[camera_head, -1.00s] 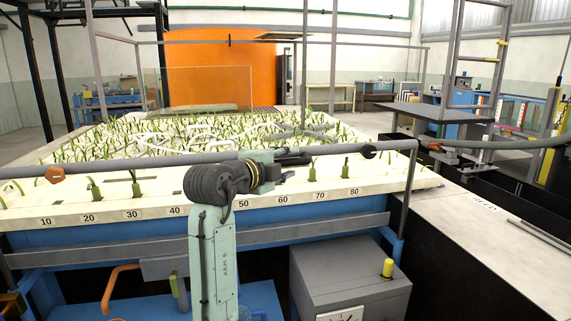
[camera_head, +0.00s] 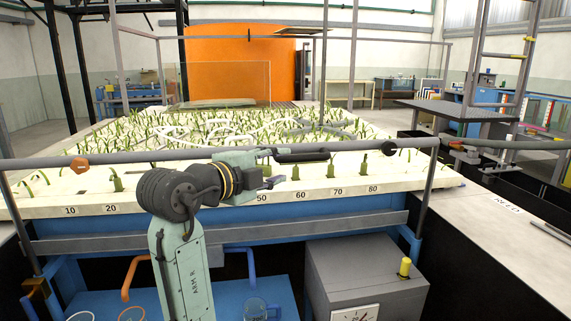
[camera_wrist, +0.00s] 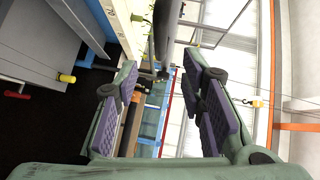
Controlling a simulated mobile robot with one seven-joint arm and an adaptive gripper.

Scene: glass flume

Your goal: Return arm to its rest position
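My arm rises from the bottom left of centre in the head view, its pale green link upright and its dark ribbed joint bent over to the right. My gripper (camera_head: 264,173) points right, close by the grey front rail (camera_head: 200,157) in the picture; I cannot tell whether it touches the rail. In the wrist view my gripper (camera_wrist: 164,80) has its two purple-padded fingers well apart, with nothing held between them. The rail also shows beyond the fingers in the wrist view (camera_wrist: 165,30).
The planted flume bed (camera_head: 225,203) lies behind the rail, with numbered marks along its front edge. A grey cabinet (camera_head: 365,275) with a yellow knob (camera_head: 405,267) stands low at right. A blue shelf (camera_head: 185,297) holding glassware is below. A pale ledge (camera_head: 505,230) runs along the right.

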